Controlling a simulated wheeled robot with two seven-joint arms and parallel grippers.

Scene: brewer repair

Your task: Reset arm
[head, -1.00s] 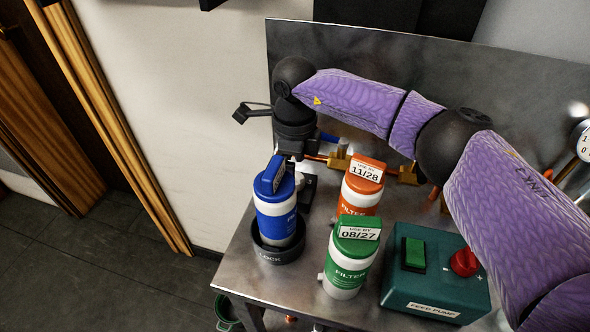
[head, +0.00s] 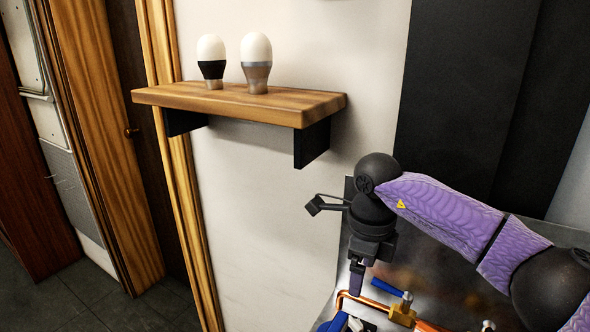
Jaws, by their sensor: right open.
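My right arm, in a purple patterned sleeve, comes in from the right edge of the head view. It bends down at a black wrist near the metal back panel. My right gripper (head: 356,284) hangs from that wrist, pointing down, above the copper pipe (head: 362,301). Its jaws are small here and seen edge-on; nothing shows held in them. My left gripper is not in view.
A blue cap (head: 337,322) shows at the bottom edge. A brass valve (head: 402,313) and a blue handle (head: 386,288) sit right of the gripper. A wooden shelf (head: 235,102) holds two bulbs (head: 256,62) on the wall. The wall below it is clear.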

